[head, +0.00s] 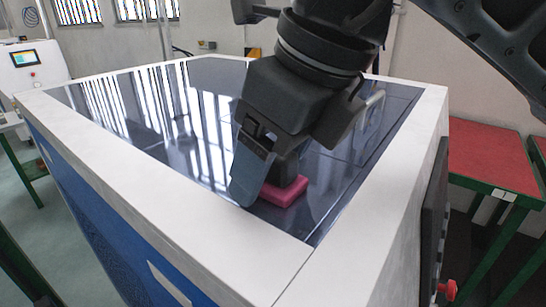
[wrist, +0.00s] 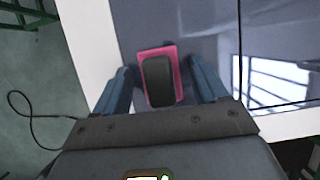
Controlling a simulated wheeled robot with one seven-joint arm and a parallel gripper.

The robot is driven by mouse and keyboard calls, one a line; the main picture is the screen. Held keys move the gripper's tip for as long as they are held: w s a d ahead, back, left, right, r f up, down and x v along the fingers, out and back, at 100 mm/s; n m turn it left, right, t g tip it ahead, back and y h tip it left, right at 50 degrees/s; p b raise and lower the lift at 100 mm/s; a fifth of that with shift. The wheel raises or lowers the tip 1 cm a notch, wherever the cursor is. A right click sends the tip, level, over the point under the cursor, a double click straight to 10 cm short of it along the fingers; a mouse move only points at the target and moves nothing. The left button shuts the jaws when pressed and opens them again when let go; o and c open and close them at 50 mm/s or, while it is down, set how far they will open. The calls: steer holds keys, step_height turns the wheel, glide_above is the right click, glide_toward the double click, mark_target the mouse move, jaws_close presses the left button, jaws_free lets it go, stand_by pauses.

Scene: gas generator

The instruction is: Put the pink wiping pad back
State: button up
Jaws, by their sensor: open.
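The pink wiping pad (head: 285,192) lies on the dark glossy panel near its front corner, partly hidden behind my gripper in the head view. In the wrist view the pink pad (wrist: 144,60) shows with a black handle (wrist: 159,81) on top. My gripper (head: 262,190) is low over the pad. In the wrist view its two fingers (wrist: 160,92) stand on either side of the black handle, with a visible gap on each side. The gripper is open.
The dark panel (head: 130,120) is framed by a wide white rim (head: 110,160). A red-topped table (head: 492,160) with green legs stands at the right. A red knob (head: 447,290) sticks out from the cabinet's right side. A white console with a screen (head: 28,65) stands at the far left.

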steer(key=shift+r, duration=0.2)
steer(key=v, duration=1.2)
steer(key=shift+f, duration=0.1)
